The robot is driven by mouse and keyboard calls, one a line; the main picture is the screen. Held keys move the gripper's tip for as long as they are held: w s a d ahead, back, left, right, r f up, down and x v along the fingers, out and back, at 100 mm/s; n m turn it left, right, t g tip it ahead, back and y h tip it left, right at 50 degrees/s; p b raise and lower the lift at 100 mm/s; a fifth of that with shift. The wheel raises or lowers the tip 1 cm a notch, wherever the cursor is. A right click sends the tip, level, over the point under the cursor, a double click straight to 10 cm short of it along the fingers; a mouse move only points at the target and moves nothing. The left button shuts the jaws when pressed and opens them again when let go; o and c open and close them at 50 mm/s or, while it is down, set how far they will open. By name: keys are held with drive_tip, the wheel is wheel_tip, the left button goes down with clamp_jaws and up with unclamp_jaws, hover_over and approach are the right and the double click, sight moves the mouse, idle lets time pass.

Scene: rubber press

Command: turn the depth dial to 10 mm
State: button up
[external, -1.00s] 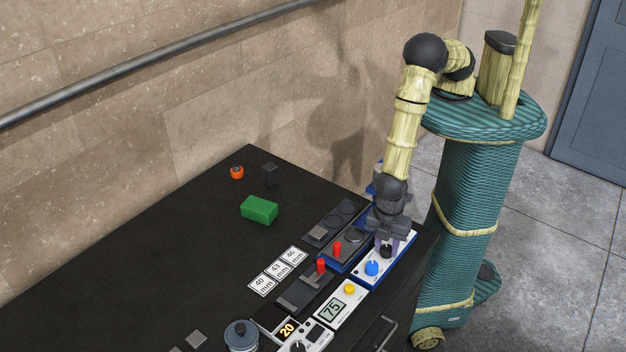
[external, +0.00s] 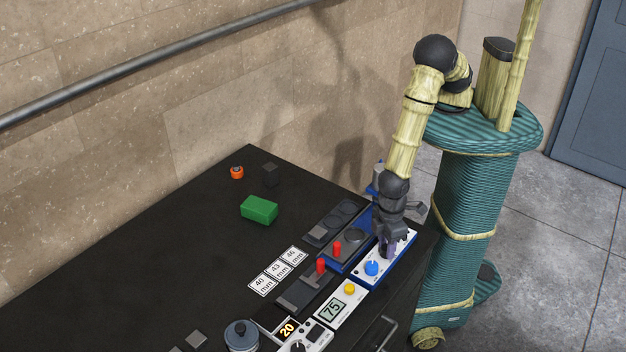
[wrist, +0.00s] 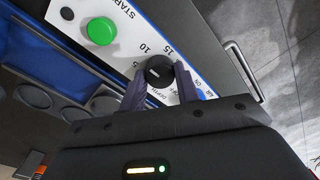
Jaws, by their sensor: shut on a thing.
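The depth dial (wrist: 158,70) is a round black knob on a white panel (wrist: 203,62) in the wrist view. The numbers 5, 10 and 15 are printed around it. A light mark shows on its face, but I cannot read its exact setting. My gripper (wrist: 160,83) is shut on the dial, one purple-grey finger on each side.
A green button (wrist: 101,31) sits beside the dial in the wrist view. In the external view a blue knob (external: 371,268) is close to my gripper. Red-topped levers (external: 337,248) stand to the left. A drawer handle (wrist: 244,72) runs along the front edge.

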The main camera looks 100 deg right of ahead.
sight(386, 245)
drive_tip(key=shift+m, duration=1.6)
drive_tip(key=o, duration=1)
drive_tip(key=shift+c, duration=0.2)
wheel_tip(386, 245, up, 18)
drive_tip(key=d+b, duration=0.1)
drive_tip(key=b, duration=0.3)
drive_tip(key=shift+f, duration=0.25)
